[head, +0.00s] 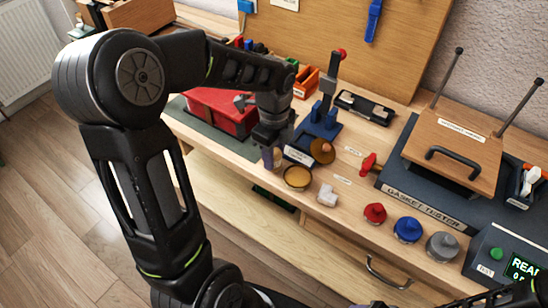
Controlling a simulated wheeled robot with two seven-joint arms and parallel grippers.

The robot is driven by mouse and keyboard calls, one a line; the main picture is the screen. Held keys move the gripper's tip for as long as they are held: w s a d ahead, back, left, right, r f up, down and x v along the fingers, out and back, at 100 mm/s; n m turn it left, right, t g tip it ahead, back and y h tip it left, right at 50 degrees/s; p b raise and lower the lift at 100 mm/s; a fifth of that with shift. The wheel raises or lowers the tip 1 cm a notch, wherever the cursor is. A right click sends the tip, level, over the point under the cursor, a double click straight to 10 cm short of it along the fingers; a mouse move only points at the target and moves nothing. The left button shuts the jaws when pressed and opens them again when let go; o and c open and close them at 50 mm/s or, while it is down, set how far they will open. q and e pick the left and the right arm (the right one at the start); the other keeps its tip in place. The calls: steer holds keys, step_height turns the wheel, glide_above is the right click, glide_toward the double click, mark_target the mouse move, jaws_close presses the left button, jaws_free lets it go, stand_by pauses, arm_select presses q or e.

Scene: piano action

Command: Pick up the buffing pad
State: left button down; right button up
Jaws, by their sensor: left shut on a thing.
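My left gripper (268,149) points down over the front of the bench. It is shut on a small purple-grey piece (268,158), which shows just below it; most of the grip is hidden. I cannot tell for sure whether this piece is the buffing pad. A round brown disc with an orange knob (322,151) sits to the right of the gripper, apart from it, beside a blue stand (319,124). A shallow dark-rimmed dish with a yellow-tan inside (297,178) is just below and right of the gripper. Part of my right arm shows at the bottom right.
A red toolbox (222,111) stands behind my left arm. A white fitting (327,195) and red (374,213), blue (407,229) and grey (442,246) knobs line the front edge. The gasket tester (424,194) fills the right side. Small bare patches lie between.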

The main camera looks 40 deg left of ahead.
arm_select(q)
step_height(320, 180, up, 9)
stand_by(0.3)
stand_by(0.8)
